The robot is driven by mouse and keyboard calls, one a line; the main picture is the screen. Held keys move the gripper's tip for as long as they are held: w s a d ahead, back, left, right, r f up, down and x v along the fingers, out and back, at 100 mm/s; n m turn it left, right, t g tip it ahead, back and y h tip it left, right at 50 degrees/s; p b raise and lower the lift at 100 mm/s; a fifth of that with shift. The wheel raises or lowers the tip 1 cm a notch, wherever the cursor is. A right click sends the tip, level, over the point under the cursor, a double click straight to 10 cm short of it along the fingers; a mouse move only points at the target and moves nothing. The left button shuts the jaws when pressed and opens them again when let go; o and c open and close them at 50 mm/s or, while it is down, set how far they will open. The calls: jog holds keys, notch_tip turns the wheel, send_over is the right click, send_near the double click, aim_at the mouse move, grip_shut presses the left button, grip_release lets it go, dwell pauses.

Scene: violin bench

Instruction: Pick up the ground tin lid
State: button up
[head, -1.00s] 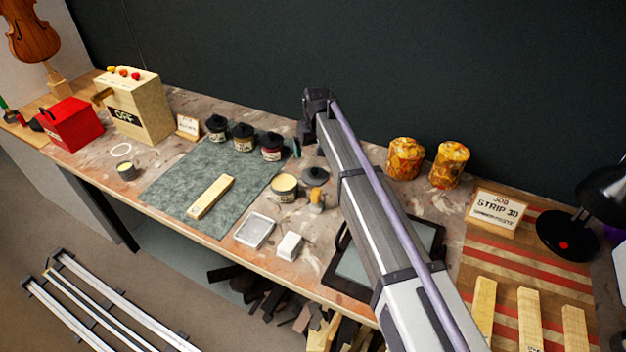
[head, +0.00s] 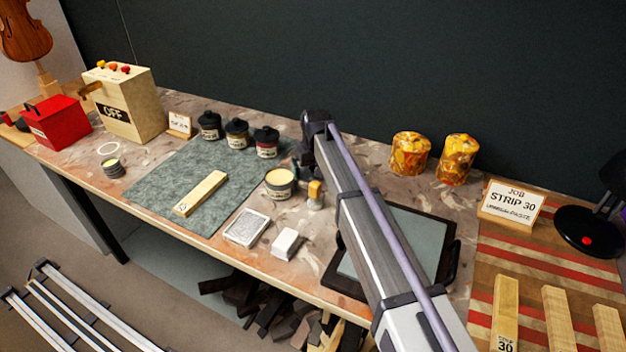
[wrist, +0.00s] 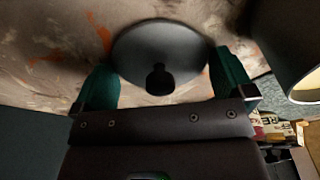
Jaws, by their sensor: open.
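A round dark grey lid with a black knob (wrist: 160,50) lies on the marbled bench top in the wrist view. My gripper (wrist: 164,72) is open, with one teal finger on each side of the lid's near part and the knob between them. I cannot tell whether the fingers touch the lid. In the head view my gripper is at the end of the arm (head: 308,152), and the arm hides the lid. An open tin with cream contents (head: 280,182) stands just left of the gripper; a dark tin (wrist: 300,50) also shows at the right of the wrist view.
Several black-lidded jars (head: 237,133) stand at the back of the green mat (head: 160,185), left of my gripper. A small yellow-topped item (head: 315,194) is close in front. A white tray (head: 247,228) and white block (head: 286,243) lie nearer the edge. Amber jars (head: 410,152) stand right.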

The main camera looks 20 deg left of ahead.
jog(key=shift+r, duration=0.1)
jog(key=c, duration=0.5)
jog(key=shift+c, duration=0.2)
